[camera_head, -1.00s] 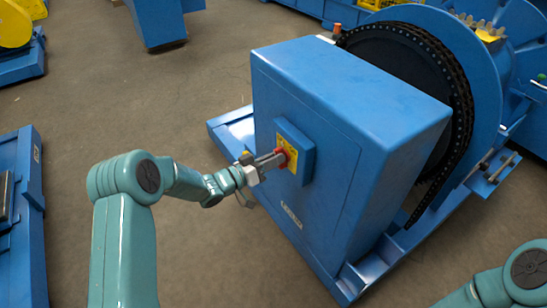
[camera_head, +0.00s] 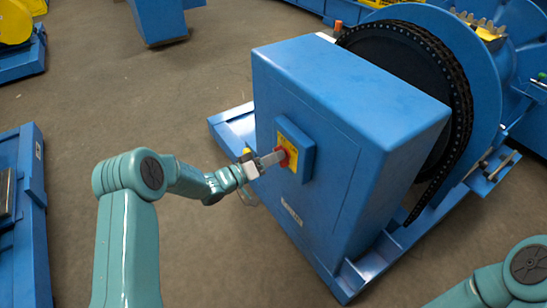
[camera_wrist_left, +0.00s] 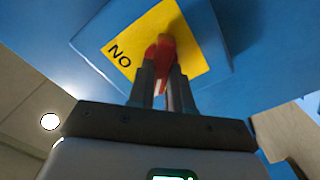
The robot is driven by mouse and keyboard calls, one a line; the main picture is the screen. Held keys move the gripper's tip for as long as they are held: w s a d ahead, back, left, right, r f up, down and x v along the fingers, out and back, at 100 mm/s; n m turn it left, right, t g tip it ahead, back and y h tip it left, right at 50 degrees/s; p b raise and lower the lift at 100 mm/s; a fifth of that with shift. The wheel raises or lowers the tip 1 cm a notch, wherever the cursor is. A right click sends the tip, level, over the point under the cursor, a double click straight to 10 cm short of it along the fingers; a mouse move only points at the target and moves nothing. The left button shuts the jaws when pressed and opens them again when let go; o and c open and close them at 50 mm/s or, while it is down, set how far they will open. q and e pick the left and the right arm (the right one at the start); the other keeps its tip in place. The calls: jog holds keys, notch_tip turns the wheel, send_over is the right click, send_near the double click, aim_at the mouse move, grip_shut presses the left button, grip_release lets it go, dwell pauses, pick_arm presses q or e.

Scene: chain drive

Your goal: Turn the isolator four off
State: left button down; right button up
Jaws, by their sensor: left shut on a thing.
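The isolator is a blue box with a yellow plate (camera_head: 296,143) and a red handle (camera_head: 289,151), on the side of the large blue housing (camera_head: 330,110). My left gripper (camera_head: 276,157) reaches it from the left and is shut on the red handle. In the left wrist view, both fingers of my left gripper (camera_wrist_left: 165,80) are on the red handle (camera_wrist_left: 163,52), partly hiding it. Black letters on the yellow plate (camera_wrist_left: 150,30) read "NO" in that tilted picture. The isolator's number cannot be read. My right gripper is out of view; only part of that arm shows at bottom right.
A black chain wheel (camera_head: 395,75) stands behind the housing. The blue base frame (camera_head: 222,120) sticks out on the floor at the left. Other blue machines stand at the left edge (camera_head: 28,215) and at the back. The brown floor between is clear.

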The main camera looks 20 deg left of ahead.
pick_arm(q)
jog(key=c, duration=1)
grip_release()
jog(key=shift+c, duration=0.2)
jog(key=p+v, duration=0.2)
jog(key=v, duration=1.4)
jog(key=shift+s, duration=0.2)
jog(key=shift+a+f, duration=0.1)
